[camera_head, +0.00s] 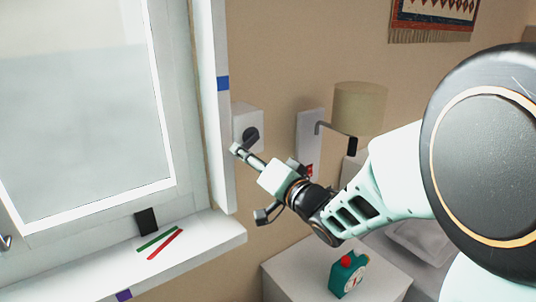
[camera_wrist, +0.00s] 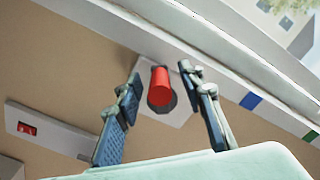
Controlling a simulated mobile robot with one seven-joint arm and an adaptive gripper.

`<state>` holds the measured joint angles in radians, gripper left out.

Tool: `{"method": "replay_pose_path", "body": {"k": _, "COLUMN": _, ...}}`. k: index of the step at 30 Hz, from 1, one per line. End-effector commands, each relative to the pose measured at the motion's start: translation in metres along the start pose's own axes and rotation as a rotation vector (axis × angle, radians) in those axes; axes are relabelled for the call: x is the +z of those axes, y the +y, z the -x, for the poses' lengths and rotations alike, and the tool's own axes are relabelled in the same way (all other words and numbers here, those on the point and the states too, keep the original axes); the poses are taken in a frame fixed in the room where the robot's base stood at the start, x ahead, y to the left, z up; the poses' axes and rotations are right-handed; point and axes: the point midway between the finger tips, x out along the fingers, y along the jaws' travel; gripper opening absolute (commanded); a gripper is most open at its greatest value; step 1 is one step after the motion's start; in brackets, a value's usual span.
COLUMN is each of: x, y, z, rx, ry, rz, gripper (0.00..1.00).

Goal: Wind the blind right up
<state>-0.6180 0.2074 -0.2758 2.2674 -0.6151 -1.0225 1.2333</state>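A white box (camera_head: 246,117) is fixed to the wall just right of the window frame, with a round dark disc (camera_head: 251,137) on its face. In the wrist view a red cylindrical knob (camera_wrist: 160,86) stands out from the dark disc on this white plate (camera_wrist: 163,56). My gripper (camera_head: 238,149) reaches up to the box from the lower right. In the wrist view its two fingers (camera_wrist: 162,78) are spread, one on each side of the red knob, with gaps showing and nothing gripped. In the head view the red knob is not visible.
The white sill (camera_head: 190,242) holds a dark block (camera_head: 146,221) and green and red strips. A wall lamp (camera_head: 358,108) is right of the box. A green clock-like object (camera_head: 348,275) stands on a white bedside table (camera_head: 290,270) below my arm.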

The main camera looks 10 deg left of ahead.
Motion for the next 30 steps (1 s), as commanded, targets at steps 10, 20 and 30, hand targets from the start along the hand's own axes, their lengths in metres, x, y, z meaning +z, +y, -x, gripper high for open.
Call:
{"method": "replay_pose_path", "body": {"k": 10, "x": 0.0, "y": 0.0, "z": 0.0, "rx": 0.0, "ry": 0.0, "rz": 0.0, "gripper": 0.05}}
{"method": "replay_pose_path", "body": {"k": 20, "x": 0.001, "y": 0.002, "z": 0.0, "rx": -0.001, "ry": 0.0, "rz": 0.02, "gripper": 0.0}}
{"method": "replay_pose_path", "body": {"k": 30, "x": 0.004, "y": 0.014, "z": 0.001, "rx": -0.001, "ry": 0.002, "rz": 0.203, "gripper": 0.0}}
